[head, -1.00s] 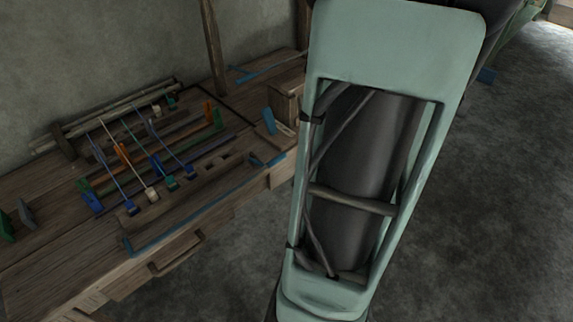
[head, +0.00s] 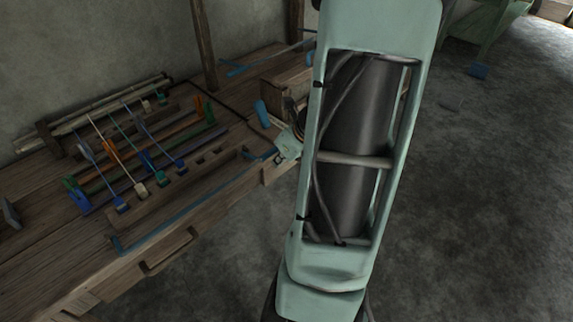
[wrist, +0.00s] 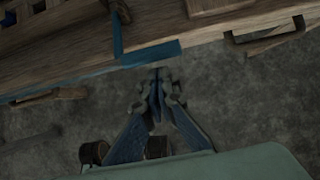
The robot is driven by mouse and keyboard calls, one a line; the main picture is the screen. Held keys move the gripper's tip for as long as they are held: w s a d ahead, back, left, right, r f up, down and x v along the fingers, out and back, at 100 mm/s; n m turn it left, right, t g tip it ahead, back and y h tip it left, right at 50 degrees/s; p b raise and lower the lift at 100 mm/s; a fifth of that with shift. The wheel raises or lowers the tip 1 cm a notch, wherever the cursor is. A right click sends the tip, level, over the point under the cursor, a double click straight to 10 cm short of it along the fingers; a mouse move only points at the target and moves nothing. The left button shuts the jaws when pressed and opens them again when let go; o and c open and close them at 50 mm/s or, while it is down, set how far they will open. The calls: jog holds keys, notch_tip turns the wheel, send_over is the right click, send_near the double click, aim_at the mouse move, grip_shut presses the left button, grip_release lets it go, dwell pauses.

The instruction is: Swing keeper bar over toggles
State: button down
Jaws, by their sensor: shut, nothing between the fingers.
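A long, thin blue bar (head: 185,215), apparently the keeper bar, lies along the front of the wooden loom bench, with a bent end at its left. Several coloured toggles (head: 141,189) sit at the near ends of the strung cords, behind the bar and apart from it. In the wrist view, a flat blue piece (wrist: 150,52) runs along the bench edge and joins an upright blue arm. My gripper (wrist: 157,75) is shut and empty, its tips just below this piece; contact cannot be told. In the head view, the fingers are not clear beside the bench's right front.
The wooden bench (head: 50,255) carries slats and cords, with a drawer handle (head: 168,252) on its front.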

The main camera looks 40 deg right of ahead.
jog(key=shift+w+r, duration=0.3)
jog(key=shift+r+p, duration=0.15)
jog(key=shift+p, duration=0.25)
jog(key=shift+w+r+g+p, duration=0.15)
jog(key=shift+g+p, duration=0.15)
jog(key=shift+p, duration=0.5)
